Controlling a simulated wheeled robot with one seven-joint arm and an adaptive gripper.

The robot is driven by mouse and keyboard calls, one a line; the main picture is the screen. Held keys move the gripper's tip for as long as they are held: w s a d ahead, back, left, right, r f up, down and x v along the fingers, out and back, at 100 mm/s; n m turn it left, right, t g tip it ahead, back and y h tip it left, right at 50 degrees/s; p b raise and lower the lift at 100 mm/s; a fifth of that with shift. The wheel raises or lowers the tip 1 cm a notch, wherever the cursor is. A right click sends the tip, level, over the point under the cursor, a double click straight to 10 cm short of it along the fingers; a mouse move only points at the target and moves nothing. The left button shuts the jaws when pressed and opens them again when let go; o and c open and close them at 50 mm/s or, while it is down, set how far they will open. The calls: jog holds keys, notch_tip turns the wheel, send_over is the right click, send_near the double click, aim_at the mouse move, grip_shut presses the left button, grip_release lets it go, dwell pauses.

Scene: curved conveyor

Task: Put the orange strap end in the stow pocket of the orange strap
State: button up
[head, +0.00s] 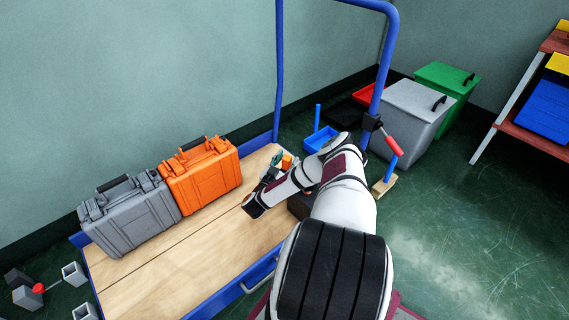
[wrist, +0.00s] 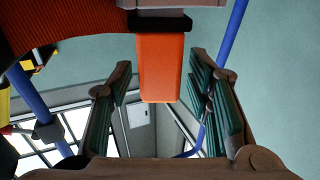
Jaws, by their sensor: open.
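In the wrist view an orange strap end (wrist: 161,62) hangs down as a flat tab with rounded corners. It lies between the two green-padded fingers of my gripper (wrist: 160,90), which are spread apart with gaps on both sides. A wide ribbed orange strap (wrist: 62,28) fills the top left of that view. In the head view my gripper (head: 277,160) is over the right end of the cart, with a small patch of orange beside it. I cannot make out the stow pocket in either view.
A grey case (head: 130,216) and an orange case (head: 204,177) stand on the wooden cart deck (head: 215,243), left of my gripper. A blue cart handle (head: 280,70) rises behind it. A dark object (head: 300,206) sits beneath my arm. Bins (head: 410,112) stand at the back right.

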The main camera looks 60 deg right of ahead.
jog(key=shift+a+r, duration=0.1)
jog(key=shift+r, duration=0.15)
jog(key=a+p, duration=0.1)
jog(key=a, duration=0.2)
jog(key=a+p, duration=0.1)
jog(key=shift+s+a+r+p, duration=0.1)
jog(key=shift+s+a+p, duration=0.1)
jog(key=shift+s+p, duration=0.1)
jog(key=a+p, duration=0.1)
jog(key=p, duration=0.1)
jog(key=a+p, duration=0.1)
jog(key=p, duration=0.1)
jog(key=shift+s+a+p, duration=0.25)
jog(key=shift+p, duration=0.1)
jog(key=shift+s+a+f+p, duration=0.1)
jog(key=shift+s+a+p, duration=0.1)
jog(key=shift+a+p, duration=1.05)
jog(key=shift+s+a+f+p, duration=0.1)
jog(key=shift+s+a+p, duration=0.05)
jog(key=shift+a+p, duration=1.05)
